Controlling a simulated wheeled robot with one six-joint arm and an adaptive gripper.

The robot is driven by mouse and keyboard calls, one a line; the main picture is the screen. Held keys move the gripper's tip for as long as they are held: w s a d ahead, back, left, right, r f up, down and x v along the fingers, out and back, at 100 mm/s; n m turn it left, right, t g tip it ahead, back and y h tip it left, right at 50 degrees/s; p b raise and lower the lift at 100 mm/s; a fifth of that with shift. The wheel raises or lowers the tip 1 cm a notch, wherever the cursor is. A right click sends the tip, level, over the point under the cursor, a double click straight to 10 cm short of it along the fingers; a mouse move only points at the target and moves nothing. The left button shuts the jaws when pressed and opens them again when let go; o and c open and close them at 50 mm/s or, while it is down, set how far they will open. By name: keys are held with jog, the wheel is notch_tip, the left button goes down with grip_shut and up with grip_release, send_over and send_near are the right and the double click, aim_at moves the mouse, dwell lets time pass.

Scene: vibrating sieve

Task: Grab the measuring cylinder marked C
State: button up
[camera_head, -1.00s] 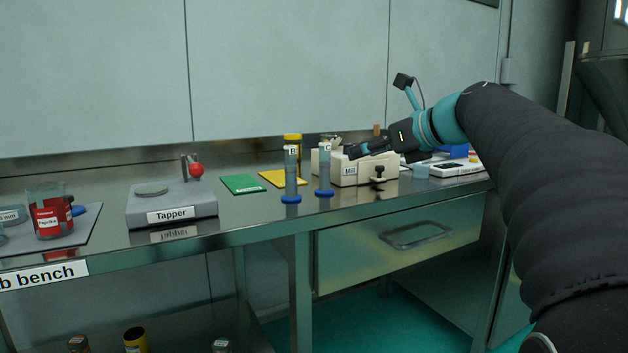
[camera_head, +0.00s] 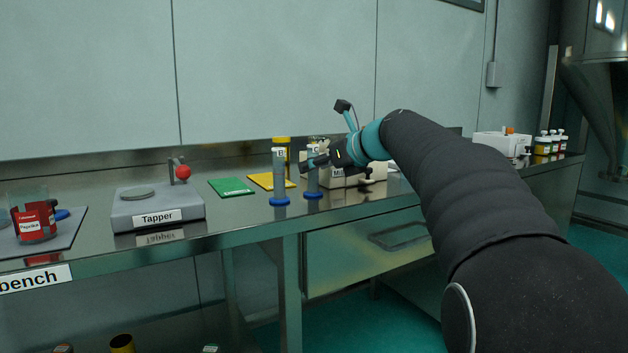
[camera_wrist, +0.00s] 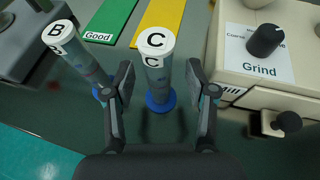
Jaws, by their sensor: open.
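The measuring cylinder marked C (camera_head: 313,180) stands upright on the bench, a clear tube with a white lettered cap and a blue base. In the wrist view cylinder C (camera_wrist: 156,70) stands between the fingers of my open gripper (camera_wrist: 160,85), with a gap on each side. In the head view my gripper (camera_head: 316,162) is at the upper part of cylinder C and partly covers it. The cylinder marked B (camera_head: 279,178) stands upright just left of C; it also shows in the wrist view (camera_wrist: 80,55), left of the left finger.
The mill (camera_head: 345,178) stands close on the right; its Grind panel and knob (camera_wrist: 265,40) show in the wrist view. Green (camera_head: 231,187) and yellow (camera_head: 268,181) mats lie behind the cylinders. The tapper (camera_head: 158,205) is farther left. The bench front edge is near.

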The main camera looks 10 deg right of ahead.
jog(key=shift+x, duration=0.75)
jog(key=shift+s, duration=0.1)
grip_shut()
jog(key=shift+r, duration=0.1)
